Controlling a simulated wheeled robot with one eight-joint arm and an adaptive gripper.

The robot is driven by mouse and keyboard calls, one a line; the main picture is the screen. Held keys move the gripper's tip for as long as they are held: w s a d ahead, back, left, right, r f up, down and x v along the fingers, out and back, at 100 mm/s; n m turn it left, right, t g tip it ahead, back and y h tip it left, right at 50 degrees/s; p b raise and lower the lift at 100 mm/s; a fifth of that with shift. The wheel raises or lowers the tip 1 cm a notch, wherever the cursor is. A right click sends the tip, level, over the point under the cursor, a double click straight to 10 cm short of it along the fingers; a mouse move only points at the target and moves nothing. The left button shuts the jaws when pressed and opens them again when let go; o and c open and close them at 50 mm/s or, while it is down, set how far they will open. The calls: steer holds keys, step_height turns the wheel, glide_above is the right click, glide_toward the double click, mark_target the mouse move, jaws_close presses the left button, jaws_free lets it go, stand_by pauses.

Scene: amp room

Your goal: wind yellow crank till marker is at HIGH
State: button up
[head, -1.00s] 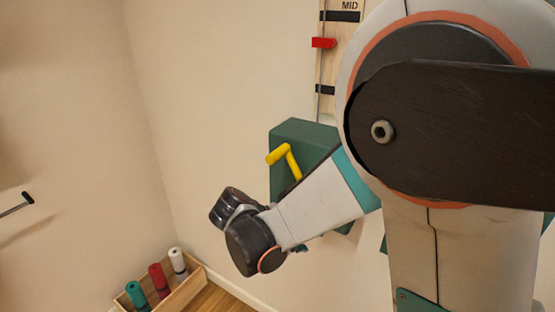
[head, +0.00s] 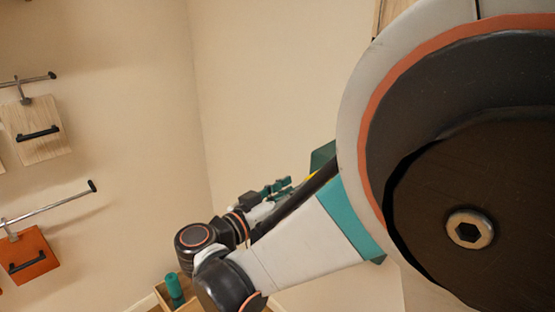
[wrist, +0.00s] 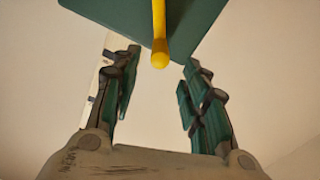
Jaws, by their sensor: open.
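The yellow crank (wrist: 160,40) hangs in front of the green box (wrist: 120,14) at the top of the wrist view. Its rounded end lies between and just beyond my open fingertips, and no finger appears to touch it. In the head view, my gripper (head: 278,188) is beside the green box (head: 322,158). Only a sliver of yellow shows there; my arm hides most of the crank. A pale strip with dark marks, likely the scale board (wrist: 92,95), shows behind the left finger. The red marker is not visible now.
My arm blocks the right half of the head view. Left, rails carry a wooden panel (head: 38,130) and an orange panel (head: 28,255) with black handles. A wooden crate (head: 185,300) with a teal cylinder (head: 174,286) stands low. The wall between is bare.

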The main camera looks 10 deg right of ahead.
steer(key=b+x, duration=0.1)
steer(key=x, duration=0.8)
steer(key=shift+w+d, duration=0.2)
steer(key=shift+d, duration=0.1)
jaws_close()
